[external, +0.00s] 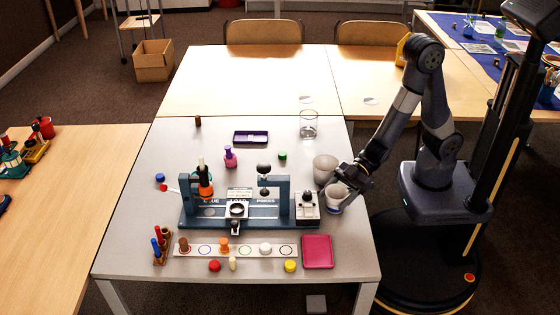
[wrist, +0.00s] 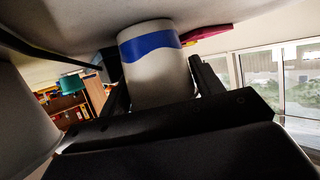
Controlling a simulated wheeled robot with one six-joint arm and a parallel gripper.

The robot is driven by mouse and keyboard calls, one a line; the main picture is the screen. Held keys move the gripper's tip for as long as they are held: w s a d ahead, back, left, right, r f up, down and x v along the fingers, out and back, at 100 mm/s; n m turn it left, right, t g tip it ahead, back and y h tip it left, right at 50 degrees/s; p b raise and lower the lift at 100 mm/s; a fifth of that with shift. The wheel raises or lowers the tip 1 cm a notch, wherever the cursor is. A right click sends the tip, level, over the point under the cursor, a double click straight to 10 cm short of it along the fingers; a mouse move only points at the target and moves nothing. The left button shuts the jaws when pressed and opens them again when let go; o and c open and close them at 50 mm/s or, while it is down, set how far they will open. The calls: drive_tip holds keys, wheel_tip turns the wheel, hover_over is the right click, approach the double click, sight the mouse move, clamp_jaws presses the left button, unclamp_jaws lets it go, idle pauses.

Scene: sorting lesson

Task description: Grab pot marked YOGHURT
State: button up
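A pale pot (external: 337,196) with a blue band stands near the right edge of the grey table, right of the press. It fills the middle of the wrist view (wrist: 158,75), its blue band towards the top of that picture. No lettering on it is readable. My gripper (external: 345,185) is at this pot, with one finger on each side of it in the wrist view (wrist: 158,95). The fingers are very near its wall; I cannot tell whether they press on it. A second pale pot (external: 325,168) stands just behind, also at the left of the wrist view (wrist: 22,120).
The blue-grey press (external: 285,196) stands close to the left of the pot. A pink tray (external: 317,252) lies in front, and a glass beaker (external: 308,124) stands further back. A strip with pegs (external: 205,250) lies at the front. The table's right edge is close by.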

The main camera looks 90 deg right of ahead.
drive_tip(key=c, duration=0.4)
drive_tip(key=shift+c, duration=0.2)
drive_tip(key=shift+r, duration=0.1)
